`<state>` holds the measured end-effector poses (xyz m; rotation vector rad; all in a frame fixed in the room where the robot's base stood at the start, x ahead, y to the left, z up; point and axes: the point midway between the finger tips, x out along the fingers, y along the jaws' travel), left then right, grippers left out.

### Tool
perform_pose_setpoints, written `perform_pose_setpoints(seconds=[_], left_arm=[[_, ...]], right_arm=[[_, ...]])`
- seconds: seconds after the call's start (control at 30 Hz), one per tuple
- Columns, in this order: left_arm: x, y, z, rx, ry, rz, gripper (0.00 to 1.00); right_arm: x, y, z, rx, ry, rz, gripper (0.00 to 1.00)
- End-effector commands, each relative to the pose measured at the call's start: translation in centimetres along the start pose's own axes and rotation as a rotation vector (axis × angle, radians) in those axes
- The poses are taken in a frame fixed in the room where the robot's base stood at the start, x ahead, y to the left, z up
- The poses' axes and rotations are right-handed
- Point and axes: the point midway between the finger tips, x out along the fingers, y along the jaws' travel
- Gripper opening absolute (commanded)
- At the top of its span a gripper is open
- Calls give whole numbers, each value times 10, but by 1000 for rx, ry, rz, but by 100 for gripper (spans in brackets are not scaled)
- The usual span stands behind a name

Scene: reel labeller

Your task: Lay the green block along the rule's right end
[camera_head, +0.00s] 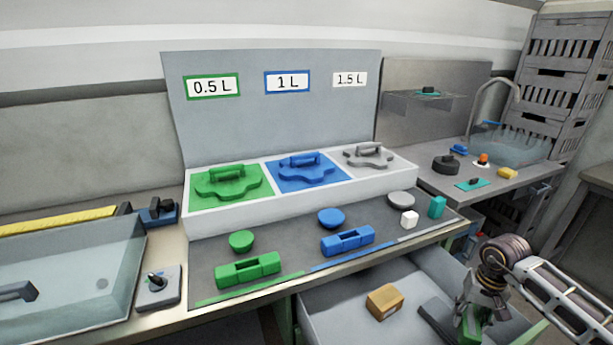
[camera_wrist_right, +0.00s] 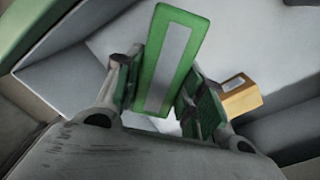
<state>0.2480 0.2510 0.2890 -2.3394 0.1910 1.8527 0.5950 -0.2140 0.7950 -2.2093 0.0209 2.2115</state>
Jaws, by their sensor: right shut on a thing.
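My right gripper (camera_head: 472,312) is low at the right of the head view, over the open drawer. In the right wrist view it is shut on a green block (camera_wrist_right: 188,20) with a pale grey strip down its face; the block stands out lengthwise between the fingers. In the head view only a small green part of it shows (camera_head: 468,328). A thin strip in green, blue and grey, seemingly the rule (camera_head: 352,259), runs along the worktop's front edge. Its grey right end (camera_head: 428,231) is bare. My left gripper is out of view.
The open drawer (camera_head: 335,290) holds a brown box (camera_head: 384,301) and a dark flat thing. On the dark mat stand a teal block (camera_head: 437,207), a white cube (camera_head: 409,221), blue and green slotted blocks and round knobs. A sink counter (camera_head: 520,178) is at the right.

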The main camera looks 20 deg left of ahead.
Motion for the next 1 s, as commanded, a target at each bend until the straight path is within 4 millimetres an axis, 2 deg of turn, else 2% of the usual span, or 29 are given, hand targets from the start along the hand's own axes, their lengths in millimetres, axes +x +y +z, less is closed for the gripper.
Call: perform_pose_setpoints(seconds=[0.07, 1.0], left_arm=[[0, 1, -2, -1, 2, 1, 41], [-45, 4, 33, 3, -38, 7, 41]], right_arm=[[5, 6, -3, -24, 0, 2, 10], [-77, 4, 10, -19, 2, 0, 10]])
